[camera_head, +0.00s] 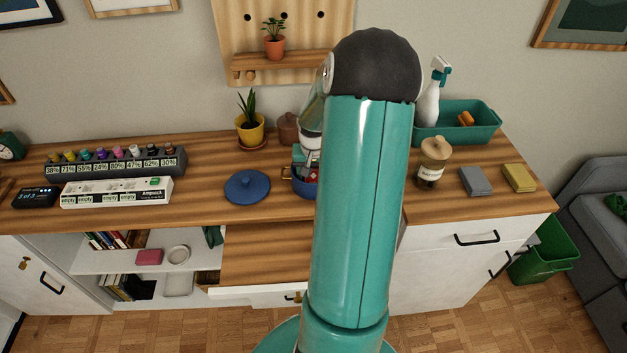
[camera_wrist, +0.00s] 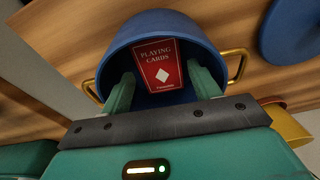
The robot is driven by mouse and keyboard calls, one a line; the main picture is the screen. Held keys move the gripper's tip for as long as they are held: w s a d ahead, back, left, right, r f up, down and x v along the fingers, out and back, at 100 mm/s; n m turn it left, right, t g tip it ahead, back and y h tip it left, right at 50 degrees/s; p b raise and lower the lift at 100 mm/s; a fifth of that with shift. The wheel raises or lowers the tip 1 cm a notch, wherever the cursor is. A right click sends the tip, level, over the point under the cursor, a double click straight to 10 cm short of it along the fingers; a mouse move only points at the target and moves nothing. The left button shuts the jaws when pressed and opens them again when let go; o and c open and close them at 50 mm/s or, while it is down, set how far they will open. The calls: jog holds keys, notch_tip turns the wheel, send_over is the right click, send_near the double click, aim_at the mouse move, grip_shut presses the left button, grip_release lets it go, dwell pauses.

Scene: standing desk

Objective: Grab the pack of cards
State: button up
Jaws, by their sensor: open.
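The pack of cards (camera_wrist: 158,65) is red with white lettering and a white diamond. It sits inside a deep blue pot (camera_wrist: 133,32) with brass side handles. My gripper (camera_wrist: 163,82) is open, with its teal fingers reaching into the pot, one on either side of the pack. I cannot tell whether the fingers touch it. The pack's lower end is near my gripper's dark bar. In the head view the pot (camera_head: 300,188) stands on the wooden desk, partly hidden by my arm, with a bit of red showing inside.
A blue lid (camera_head: 247,186) lies left of the pot. A yellow plant pot (camera_head: 251,132) and a brown jar (camera_head: 288,128) stand behind. A lidded jar (camera_head: 431,165), grey and yellow blocks and a green tray (camera_head: 470,130) are at right. A drawer (camera_head: 265,296) is below.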

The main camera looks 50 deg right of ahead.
jog(key=shift+w+d+f, duration=0.1)
jog(key=shift+f, duration=0.85)
jog(key=c, duration=0.8)
jog(key=shift+r, duration=0.15)
